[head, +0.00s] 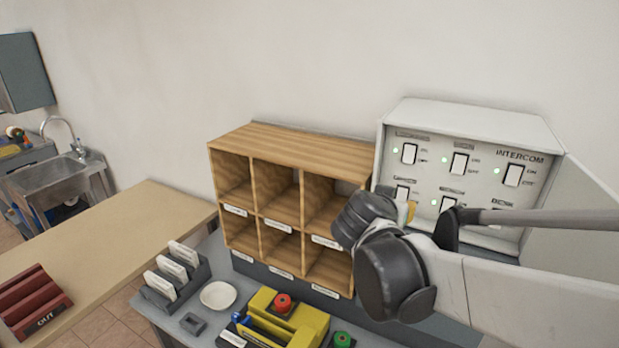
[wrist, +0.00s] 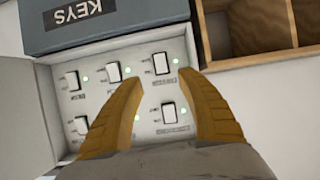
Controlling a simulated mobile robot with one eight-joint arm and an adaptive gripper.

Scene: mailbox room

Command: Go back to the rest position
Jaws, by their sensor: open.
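My gripper (wrist: 148,72) is open and empty, with its two tan fingers apart in the wrist view. It is in front of the white intercom panel (wrist: 150,125), which has several rocker switches and green lights. In the head view, my arm crosses from the right and hides part of the intercom box (head: 470,118) and the right side of the pigeonhole shelf. One tan fingertip shows near the lower left switches. I cannot tell whether the fingers touch the panel.
A wooden pigeonhole shelf (head: 290,148) stands left of the intercom. A yellow tray (head: 315,325), a white dish (head: 218,294) and a card rack (head: 165,298) sit on the grey desk below. A red OUT tray (head: 33,300) lies on the wooden counter (head: 130,225). A KEYS box (wrist: 110,22) adjoins the intercom.

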